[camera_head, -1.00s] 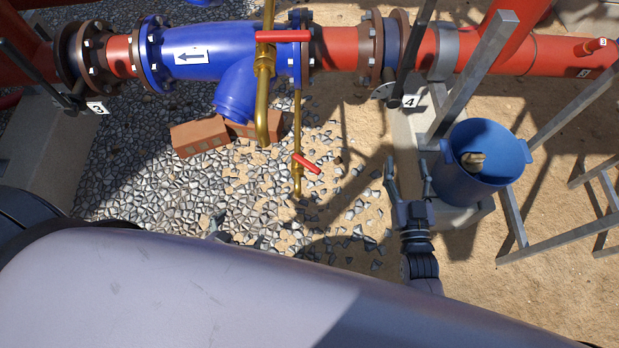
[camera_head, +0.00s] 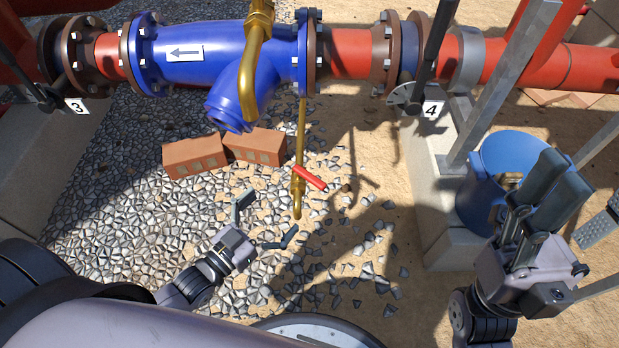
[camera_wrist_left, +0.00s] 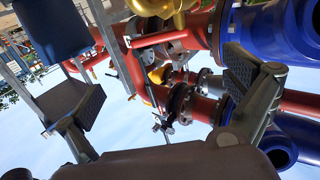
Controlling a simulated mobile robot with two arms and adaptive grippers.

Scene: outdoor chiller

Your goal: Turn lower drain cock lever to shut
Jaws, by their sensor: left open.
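The lower drain cock has a red lever (camera_head: 311,178) on a thin brass pipe (camera_head: 301,130) below the blue valve body. The lever slants down to the right, across the pipe. In the head view my left gripper (camera_head: 265,222) is open and empty over the gravel, just left of and nearer than the lever, apart from it. In the left wrist view its two fingers (camera_wrist_left: 165,98) are wide apart with nothing between them. My right gripper (camera_head: 578,207) is at the right, its fingers apart and empty, in front of the blue bucket.
A thick bent brass pipe (camera_head: 254,62) hangs in front of the blue valve body (camera_head: 205,50). Bricks (camera_head: 196,156) lie left of the thin pipe. The blue bucket (camera_head: 515,152) and grey metal posts stand at the right. Gravel around the lever is open.

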